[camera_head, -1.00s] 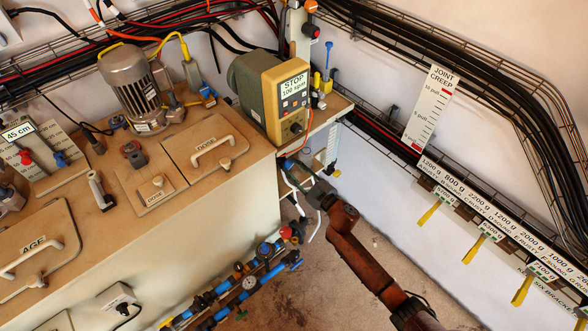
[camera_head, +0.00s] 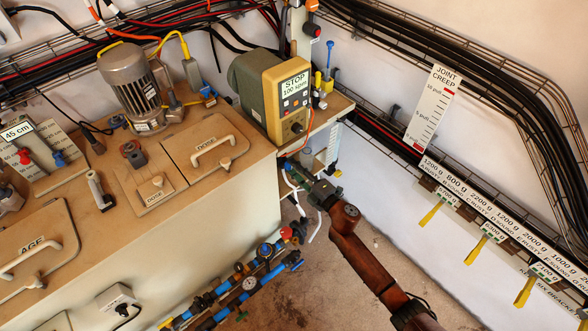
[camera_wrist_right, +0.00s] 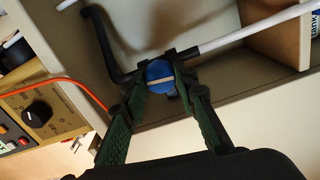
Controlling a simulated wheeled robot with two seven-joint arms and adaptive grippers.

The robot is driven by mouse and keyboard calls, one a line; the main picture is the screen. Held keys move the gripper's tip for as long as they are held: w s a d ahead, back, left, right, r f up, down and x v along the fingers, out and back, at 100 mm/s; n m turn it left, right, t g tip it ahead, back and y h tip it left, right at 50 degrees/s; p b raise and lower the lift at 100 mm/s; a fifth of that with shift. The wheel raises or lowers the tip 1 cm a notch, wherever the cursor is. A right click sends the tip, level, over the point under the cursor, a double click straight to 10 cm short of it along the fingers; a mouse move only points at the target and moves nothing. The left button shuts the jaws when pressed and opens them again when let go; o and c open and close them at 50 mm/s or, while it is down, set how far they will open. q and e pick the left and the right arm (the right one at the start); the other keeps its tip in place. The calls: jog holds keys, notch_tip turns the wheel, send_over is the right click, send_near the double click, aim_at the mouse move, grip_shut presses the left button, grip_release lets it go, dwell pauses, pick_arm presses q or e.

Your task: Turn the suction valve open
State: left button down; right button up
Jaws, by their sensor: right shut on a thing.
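The suction valve has a round blue knob (camera_wrist_right: 158,72) with a pale bar across it, in the right wrist view. A white tube runs from its right side and a black bent pipe from its left. My right gripper (camera_wrist_right: 160,84) has its two green-lined fingers on either side of the knob, shut on it. In the head view my right gripper (camera_head: 299,175) reaches under the shelf below the yellow pump, and the knob is hard to make out there. My left gripper is not in view.
The yellow pump (camera_head: 287,98) with a "STOP 100 spm" display stands on the bench above the gripper. Blue pipes with a gauge (camera_head: 249,284) run low along the cabinet. Yellow tags (camera_head: 475,248) hang on the right wall. The floor between is free.

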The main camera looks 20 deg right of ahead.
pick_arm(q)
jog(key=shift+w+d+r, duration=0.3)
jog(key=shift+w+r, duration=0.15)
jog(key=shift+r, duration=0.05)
pick_arm(e)
jog(key=shift+a+f+n, duration=0.1)
jog(key=shift+a+n, duration=0.05)
jog(key=shift+n, duration=0.65)
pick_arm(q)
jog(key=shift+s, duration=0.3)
pick_arm(e)
jog(key=o, duration=0.9)
jog(key=shift+o, duration=1.3)
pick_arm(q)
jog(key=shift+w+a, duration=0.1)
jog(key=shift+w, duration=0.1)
pick_arm(e)
jog(key=v, duration=1.2)
